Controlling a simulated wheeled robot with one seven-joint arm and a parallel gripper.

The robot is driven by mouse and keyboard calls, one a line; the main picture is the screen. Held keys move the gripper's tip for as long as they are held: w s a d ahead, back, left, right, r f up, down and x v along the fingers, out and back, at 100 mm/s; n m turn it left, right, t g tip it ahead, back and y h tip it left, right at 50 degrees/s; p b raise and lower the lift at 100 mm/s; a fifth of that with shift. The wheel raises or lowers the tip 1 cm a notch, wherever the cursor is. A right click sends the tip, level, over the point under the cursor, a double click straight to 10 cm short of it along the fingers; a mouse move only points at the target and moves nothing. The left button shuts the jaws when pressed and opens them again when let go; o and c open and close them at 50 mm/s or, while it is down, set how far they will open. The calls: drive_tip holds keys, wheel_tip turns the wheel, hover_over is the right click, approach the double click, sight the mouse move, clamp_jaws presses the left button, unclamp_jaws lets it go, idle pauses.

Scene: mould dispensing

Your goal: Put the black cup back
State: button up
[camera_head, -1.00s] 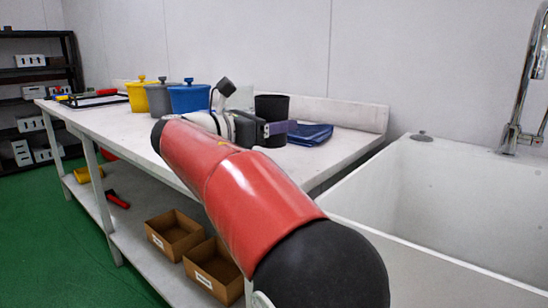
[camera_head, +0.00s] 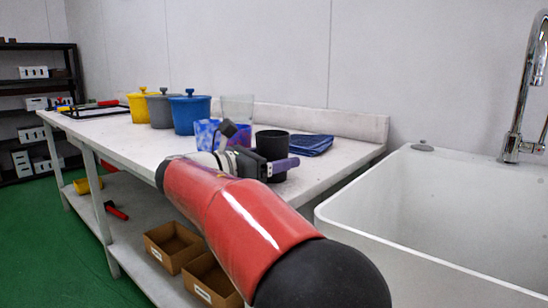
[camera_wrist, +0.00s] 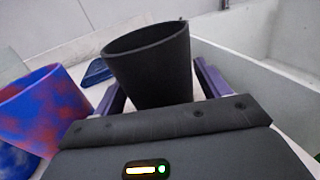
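The black cup (camera_head: 272,143) is upright near the right end of the white table (camera_head: 330,166). In the wrist view the black cup (camera_wrist: 152,70) stands between the two purple fingers of my gripper (camera_wrist: 160,90), its mouth facing up and slightly tilted in the picture. The fingers lie close along both sides of the cup, and my gripper appears shut on it. In the head view my gripper (camera_head: 280,167) covers the cup's lower part. The cup's base is hidden, so I cannot tell whether it touches the table.
A blue-red cup (camera_wrist: 42,105) stands left of the black cup, with a clear container (camera_head: 238,107) behind. Blue (camera_head: 189,113), grey (camera_head: 161,110) and yellow (camera_head: 139,107) lidded pots stand left. A sink (camera_head: 400,190) is right.

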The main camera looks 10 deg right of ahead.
drive_tip(key=shift+o, duration=0.2)
drive_tip(key=shift+r, duration=0.1)
drive_tip(key=shift+s+a, duration=0.1)
drive_tip(key=shift+a, duration=0.2)
drive_tip(key=p+v, duration=0.1)
drive_tip(key=v, duration=1)
drive_tip(key=shift+s+a, duration=0.15)
drive_tip(key=shift+a, duration=0.05)
